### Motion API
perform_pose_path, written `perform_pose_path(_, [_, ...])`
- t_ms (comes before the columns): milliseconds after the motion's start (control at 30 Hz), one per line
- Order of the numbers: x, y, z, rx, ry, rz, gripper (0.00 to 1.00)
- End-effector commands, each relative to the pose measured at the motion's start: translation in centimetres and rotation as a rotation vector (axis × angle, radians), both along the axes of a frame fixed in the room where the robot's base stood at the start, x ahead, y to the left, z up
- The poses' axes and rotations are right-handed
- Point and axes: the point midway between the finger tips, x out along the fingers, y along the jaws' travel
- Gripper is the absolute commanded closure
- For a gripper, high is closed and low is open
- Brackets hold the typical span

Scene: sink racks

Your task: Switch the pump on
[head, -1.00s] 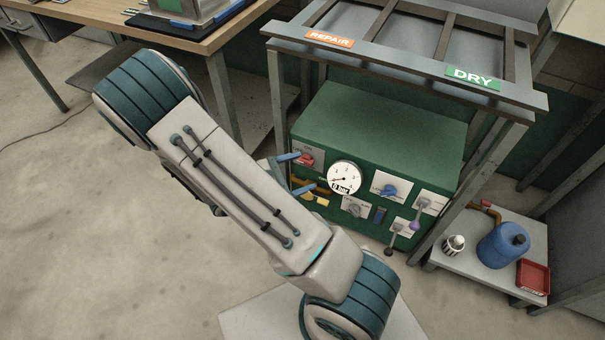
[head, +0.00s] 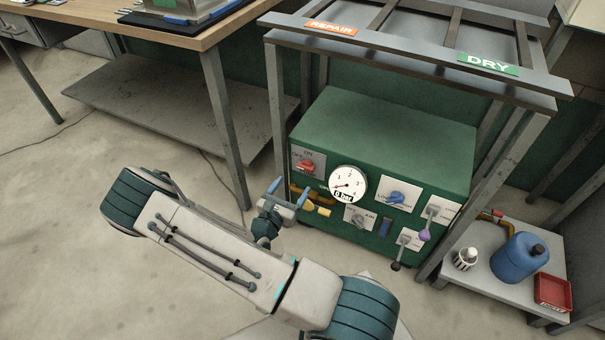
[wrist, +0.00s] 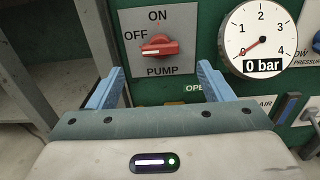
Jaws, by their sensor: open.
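The red pump switch (head: 306,167) is a knob on a pale plate at the upper left of the green unit's front. In the wrist view the knob (wrist: 158,46) lies sideways, its white mark toward OFF at the left; ON is above it. The round gauge (head: 347,184) to its right shows 0 bar, as it does in the wrist view (wrist: 257,42). My gripper (head: 289,191) is open and empty, below and left of the switch. In the wrist view its blue fingers (wrist: 160,70) stand apart on either side, lower than the knob, not touching it.
More knobs and levers, including a blue knob (head: 397,198) and a purple-tipped lever (head: 425,233), sit right of the gauge. Yellow pipework (head: 318,209) lies under the switch. A metal rack frame (head: 277,100) surrounds the unit. The floor at left is clear.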

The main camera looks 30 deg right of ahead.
Motion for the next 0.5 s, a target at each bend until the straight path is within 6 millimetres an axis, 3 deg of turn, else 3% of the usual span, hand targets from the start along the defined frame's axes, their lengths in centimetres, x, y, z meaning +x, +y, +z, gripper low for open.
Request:
perform_pose_path(200, [2.8, -3.7, -0.3, 0.001, -0.003, -0.004, 0.26])
perform_pose_path(500, [4.9, -6.2, -0.1, 0.001, -0.002, -0.001, 0.26])
